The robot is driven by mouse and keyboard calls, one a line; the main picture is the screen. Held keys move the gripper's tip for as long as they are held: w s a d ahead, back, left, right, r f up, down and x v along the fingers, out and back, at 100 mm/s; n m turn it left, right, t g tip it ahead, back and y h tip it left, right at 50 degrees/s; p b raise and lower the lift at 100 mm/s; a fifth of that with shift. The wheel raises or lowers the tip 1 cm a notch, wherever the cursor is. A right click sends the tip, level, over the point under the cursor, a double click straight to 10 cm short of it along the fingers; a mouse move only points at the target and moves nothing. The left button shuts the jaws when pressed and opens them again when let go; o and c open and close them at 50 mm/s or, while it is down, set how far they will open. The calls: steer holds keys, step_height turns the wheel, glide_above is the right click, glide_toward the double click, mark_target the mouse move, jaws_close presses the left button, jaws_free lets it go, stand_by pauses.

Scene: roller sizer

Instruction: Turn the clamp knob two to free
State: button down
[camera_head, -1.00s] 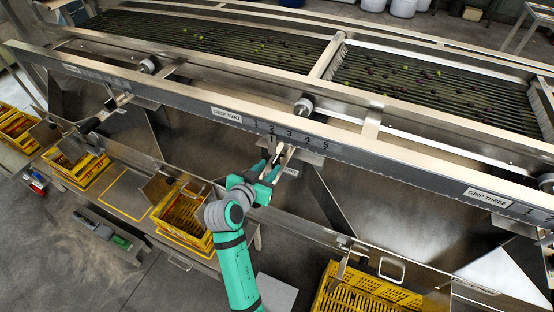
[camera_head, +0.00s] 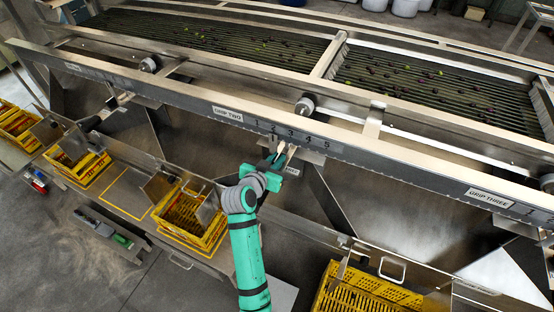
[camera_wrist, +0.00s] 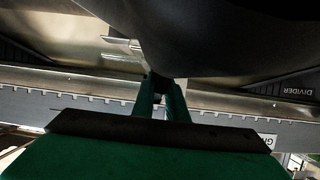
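My gripper (camera_head: 282,152) is just below the scale rail (camera_head: 345,152), under the marks near 3. In the wrist view my two green fingers (camera_wrist: 162,88) reach forward to a small dark piece between or just beyond their tips. I cannot tell whether they touch or grip it. The "GRIP TWO" label (camera_head: 228,114) is on the rail to the left of my gripper. A round steel knob (camera_head: 305,105) stands above the rail, up and right of my gripper. No knob is clearly visible at my fingertips, and which knob is clamp knob two cannot be told for sure.
A metal plate (camera_head: 312,157) sticks out under the rail beside my gripper. A chute wall (camera_head: 325,195) slopes down to the right. Yellow crates stand below, one left of my arm (camera_head: 205,240) and one right (camera_head: 345,295). Rollers with fruit (camera_head: 420,80) lie behind.

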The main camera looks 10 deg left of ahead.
steer(key=shift+n+y, duration=0.4)
steer(key=shift+y, duration=0.1)
steer(key=n+y, duration=0.3)
steer(key=y, duration=0.1)
steer(key=shift+d, duration=0.2)
steer(key=n+g+y, duration=0.2)
steer(key=n+y, duration=0.3)
steer(key=n+g+y, duration=0.3)
steer(key=n, duration=0.1)
steer(key=shift+a+g+y, duration=0.15)
steer(key=shift+g+y, duration=0.15)
steer(key=shift+y, duration=0.1)
steer(key=shift+a+n+g+y, duration=0.1)
steer(key=shift+n+g+y, duration=0.6)
steer(key=shift+n+g, duration=1.05)
steer(key=shift+s+f, duration=0.1)
steer(key=c, duration=1.8)
jaws_free()
steer(key=shift+o, duration=0.2)
